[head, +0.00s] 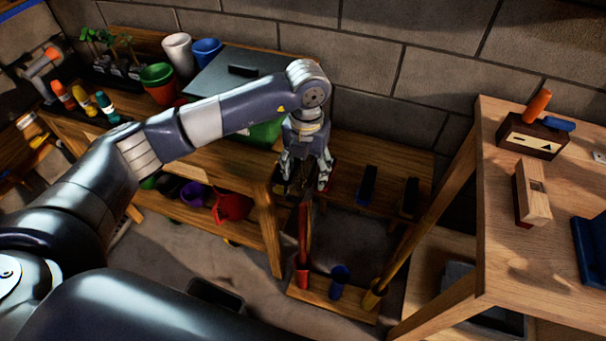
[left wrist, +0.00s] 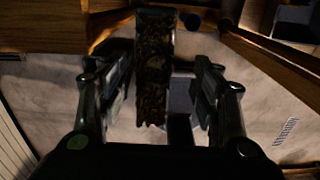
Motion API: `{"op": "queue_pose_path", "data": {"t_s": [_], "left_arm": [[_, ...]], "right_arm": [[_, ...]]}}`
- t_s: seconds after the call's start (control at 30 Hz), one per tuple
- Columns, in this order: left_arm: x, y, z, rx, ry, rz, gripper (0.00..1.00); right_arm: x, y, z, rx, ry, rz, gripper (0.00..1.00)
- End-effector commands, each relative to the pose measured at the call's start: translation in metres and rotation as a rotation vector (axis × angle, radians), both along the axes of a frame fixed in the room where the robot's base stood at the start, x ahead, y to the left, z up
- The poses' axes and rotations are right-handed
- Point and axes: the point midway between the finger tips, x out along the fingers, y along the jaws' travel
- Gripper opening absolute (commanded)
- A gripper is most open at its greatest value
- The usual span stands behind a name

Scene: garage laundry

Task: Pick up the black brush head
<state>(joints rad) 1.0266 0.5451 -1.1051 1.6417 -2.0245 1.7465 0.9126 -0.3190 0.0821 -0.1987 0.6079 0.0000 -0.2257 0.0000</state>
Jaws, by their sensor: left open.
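My left gripper (head: 306,178) points down over the left end of a low wooden shelf, its fingers apart. In the left wrist view, a long dark bristly block (left wrist: 154,65), which looks like the black brush head, lies between the open fingers (left wrist: 159,82). I see a gap on each side and no clear grip. In the head view the fingers mostly hide this block. Two other dark blocks lie to the right on the shelf, one with blue (head: 368,184) and one with orange-yellow (head: 409,197). My right gripper is not in view.
A red post (head: 303,235) stands just below the gripper, in a wooden base with blue (head: 340,275) and yellow (head: 373,295) sockets. A workbench (head: 490,235) is at right. A crowded bench with pots (head: 157,82) and a green box is at left.

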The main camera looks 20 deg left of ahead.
Motion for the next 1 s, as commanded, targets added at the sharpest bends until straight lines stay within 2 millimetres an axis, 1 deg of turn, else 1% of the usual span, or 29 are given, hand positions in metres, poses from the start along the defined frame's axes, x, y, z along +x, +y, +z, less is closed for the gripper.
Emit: {"op": "queue_pose_path", "data": {"t_s": [0.07,0.17,0.23,0.33,0.47,0.6,0.63,0.67,0.7,0.77,0.8,0.83,1.0], "left_arm": [[-0.001,0.003,-0.008,0.002,0.004,0.001,0.59],[-0.002,0.007,-0.023,0.002,0.005,0.002,0.59],[-0.002,0.007,-0.034,0.0,0.004,0.0,0.59],[-0.001,0.007,-0.045,0.001,0.003,0.001,0.59],[-0.001,0.007,-0.049,0.0,0.001,0.0,0.59],[-0.001,0.007,-0.049,0.0,0.001,-0.001,0.59],[-0.001,0.007,-0.049,0.0,0.001,-0.001,0.54],[-0.001,0.007,-0.049,0.0,0.001,-0.001,0.47],[-0.001,0.007,-0.049,0.0,0.001,-0.001,0.38],[-0.001,0.007,-0.049,0.0,0.001,-0.001,0.25],[-0.001,0.007,-0.049,0.0,0.001,-0.001,0.16],[-0.001,0.007,-0.049,0.0,0.001,0.0,0.1],[-0.001,0.007,-0.049,0.0,0.001,0.0,0.1]], "right_arm": [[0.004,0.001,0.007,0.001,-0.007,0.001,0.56],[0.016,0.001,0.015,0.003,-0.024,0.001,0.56],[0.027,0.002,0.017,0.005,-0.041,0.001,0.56],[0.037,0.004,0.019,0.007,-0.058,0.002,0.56],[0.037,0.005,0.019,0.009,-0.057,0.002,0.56],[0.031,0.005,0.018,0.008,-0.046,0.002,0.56],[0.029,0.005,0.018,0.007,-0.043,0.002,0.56],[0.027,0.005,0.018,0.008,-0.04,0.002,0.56],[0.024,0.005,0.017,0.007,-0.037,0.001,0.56],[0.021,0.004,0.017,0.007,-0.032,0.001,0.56],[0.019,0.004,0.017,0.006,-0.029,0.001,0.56],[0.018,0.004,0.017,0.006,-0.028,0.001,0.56],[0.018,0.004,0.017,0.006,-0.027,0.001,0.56]]}}
